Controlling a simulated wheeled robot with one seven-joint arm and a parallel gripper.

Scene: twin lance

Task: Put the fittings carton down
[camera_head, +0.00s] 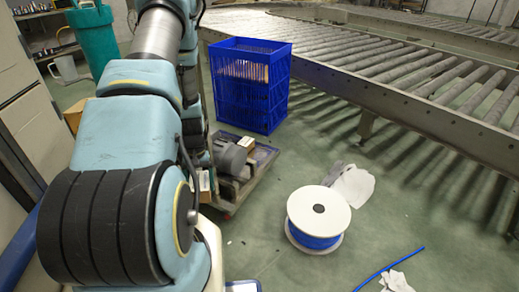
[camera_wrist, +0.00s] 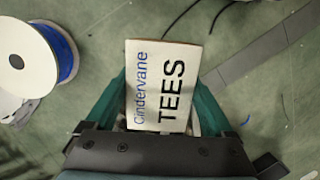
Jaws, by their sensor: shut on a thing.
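The fittings carton (camera_wrist: 145,95) is a pale box marked "Cindervane TEES" in the wrist view. Its printed top face is turned to the camera and its lettering runs up the picture. My gripper (camera_wrist: 161,84) has its two green fingers on either side of the carton and is shut on it. Green floor shows around the carton; its height above the floor cannot be told. In the head view my arm fills the left side, and I cannot make out the gripper or the held carton there.
A white-and-blue spool (camera_head: 318,212) stands on the floor. A low cart (camera_head: 232,197) carries a grey motor (camera_head: 229,157). A blue crate (camera_head: 248,84) stands behind it, beside a roller conveyor (camera_head: 400,90). A blue rod (camera_head: 390,268) lies at lower right.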

